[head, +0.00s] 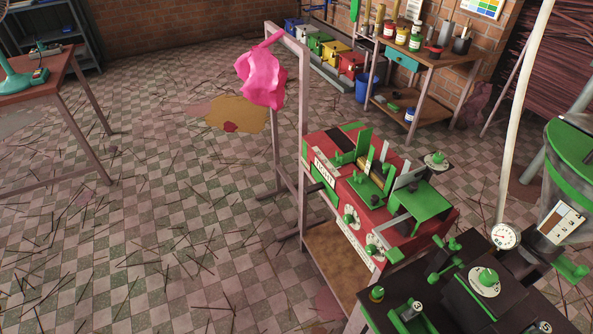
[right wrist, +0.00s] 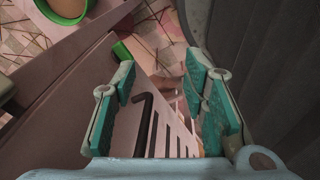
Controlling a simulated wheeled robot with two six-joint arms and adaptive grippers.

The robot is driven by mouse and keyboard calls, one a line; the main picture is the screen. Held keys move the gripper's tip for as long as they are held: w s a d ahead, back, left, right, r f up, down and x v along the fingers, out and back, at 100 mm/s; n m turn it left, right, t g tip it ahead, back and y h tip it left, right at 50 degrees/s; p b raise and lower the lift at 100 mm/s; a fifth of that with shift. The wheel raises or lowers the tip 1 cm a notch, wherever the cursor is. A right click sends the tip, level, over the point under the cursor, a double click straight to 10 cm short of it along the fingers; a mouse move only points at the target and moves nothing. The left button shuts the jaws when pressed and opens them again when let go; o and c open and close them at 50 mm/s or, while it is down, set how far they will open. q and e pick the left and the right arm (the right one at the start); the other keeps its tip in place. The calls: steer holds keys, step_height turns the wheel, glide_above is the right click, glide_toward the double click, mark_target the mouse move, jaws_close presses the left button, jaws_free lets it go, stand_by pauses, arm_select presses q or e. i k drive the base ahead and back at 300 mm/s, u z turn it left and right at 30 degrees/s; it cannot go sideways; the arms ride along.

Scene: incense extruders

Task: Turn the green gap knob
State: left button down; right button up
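Several green knobs on pale round dials show in the head view. Two are on the front of the red machine (head: 330,180): an upper front knob (head: 350,218) and a lower front knob (head: 372,250). A top knob (head: 437,159) stands at its back right, and another green knob (head: 486,279) sits on the dark machine at the lower right. Labels are too small to tell which is the gap knob. My right gripper (right wrist: 162,72) is open and empty in the right wrist view, with no knob between its fingers. My left gripper is in neither view.
A grey frame post (head: 303,140) with a pink cloth (head: 262,78) stands left of the red machine. In the right wrist view, a dark hooked rod (right wrist: 145,120) and a slotted pale panel (right wrist: 180,130) lie beyond the fingers. Tiled floor at left is open, strewn with thin sticks.

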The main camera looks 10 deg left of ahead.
mark_target(439, 158)
steer(key=z, duration=1.75)
steer(key=k, duration=0.9)
steer(key=u, duration=1.35)
